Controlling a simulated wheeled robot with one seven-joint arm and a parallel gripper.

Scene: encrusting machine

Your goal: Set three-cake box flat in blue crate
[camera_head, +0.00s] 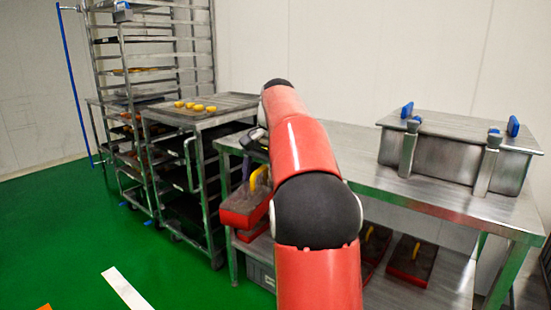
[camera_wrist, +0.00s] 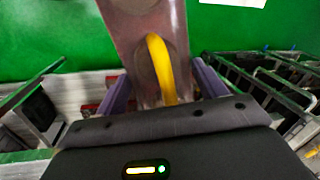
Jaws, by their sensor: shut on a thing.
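My gripper (camera_wrist: 165,88) has its two purple fingers on either side of a grey-brown metal piece with a yellow handle (camera_wrist: 160,62), and is shut on it. In the head view, a red-edged box with a yellow handle (camera_head: 238,206) hangs at the left end of the steel table, beside my arm; it looks like the held piece. My arm hides most of the gripper there. I cannot make out a three-cake box or a blue crate in either view.
The steel table (camera_head: 450,205) bears a steel bin with blue clamps (camera_head: 435,155). Similar red-edged boxes (camera_head: 410,260) and a grey crate (camera_head: 262,275) are on its lower shelf. Left stands a rack cart with yellow cakes (camera_head: 195,106) on its top tray.

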